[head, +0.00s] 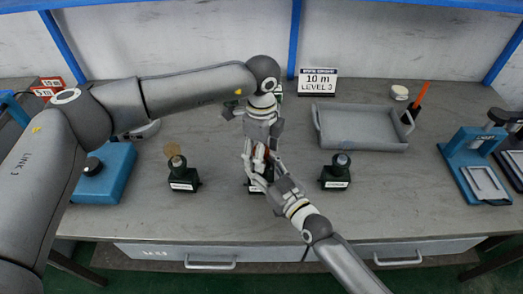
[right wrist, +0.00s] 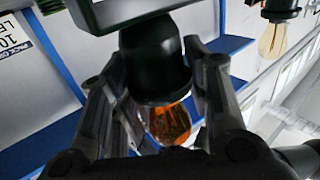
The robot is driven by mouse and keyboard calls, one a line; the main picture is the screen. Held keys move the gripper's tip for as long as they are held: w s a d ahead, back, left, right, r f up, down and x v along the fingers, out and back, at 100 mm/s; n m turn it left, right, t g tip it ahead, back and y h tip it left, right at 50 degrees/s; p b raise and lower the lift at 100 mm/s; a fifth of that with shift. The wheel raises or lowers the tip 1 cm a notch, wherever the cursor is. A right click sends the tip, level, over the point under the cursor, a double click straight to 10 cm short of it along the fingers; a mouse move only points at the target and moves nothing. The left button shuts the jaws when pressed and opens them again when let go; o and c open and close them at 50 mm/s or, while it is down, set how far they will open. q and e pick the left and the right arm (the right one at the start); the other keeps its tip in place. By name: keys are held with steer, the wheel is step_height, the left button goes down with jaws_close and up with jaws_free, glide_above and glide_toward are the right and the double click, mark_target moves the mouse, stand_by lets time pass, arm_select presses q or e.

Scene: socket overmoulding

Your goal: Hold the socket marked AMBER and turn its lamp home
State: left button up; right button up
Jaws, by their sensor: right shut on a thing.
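The middle socket (head: 255,188) is dark with a white label, mostly hidden by my grippers; I cannot read its label. In the right wrist view the dark green socket (right wrist: 155,60) appears upside down, with an amber glass lamp (right wrist: 170,122) at its mouth. My right gripper (head: 258,170) reaches in from the lower right and is shut on this socket, its fingers on either side in the right wrist view (right wrist: 160,85). My left gripper (head: 259,155) points down from above, around the lamp's place. Its fingers overlap the right gripper, so their opening is unclear.
A left socket (head: 184,183) with a tan top and a right socket (head: 336,177) stand on the bench (head: 220,225). A grey tray (head: 360,146) lies behind right. Blue fixtures (head: 105,175) (head: 470,165) stand at both sides. A sign (head: 317,82) stands at the back.

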arm_select(q)
steer(key=shift+f, duration=0.15)
steer(key=c, duration=1.1)
